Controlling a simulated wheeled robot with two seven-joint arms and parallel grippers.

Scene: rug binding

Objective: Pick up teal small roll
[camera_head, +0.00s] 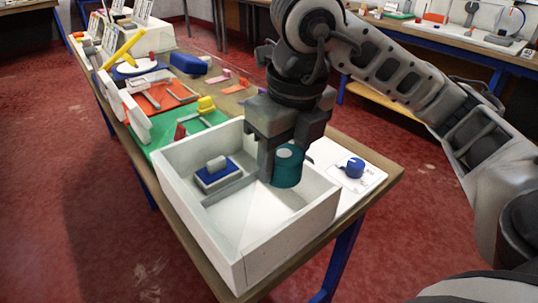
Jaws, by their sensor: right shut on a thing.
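The teal small roll (288,170) is a short teal cylinder with a pale round mark, inside the right part of the white open box (195,219). My right gripper (282,163) comes down from above with its fingers around the roll and is shut on it. One dark finger covers the roll's left side. I cannot tell whether the roll touches the box floor. My left gripper is not in view.
A blue and grey block (217,174) sits in the box's left part. A blue knob (355,167) on a white plate stands right of the box. A green mat (168,149) with tools lies behind. A yellow tool (124,49) leans farther back.

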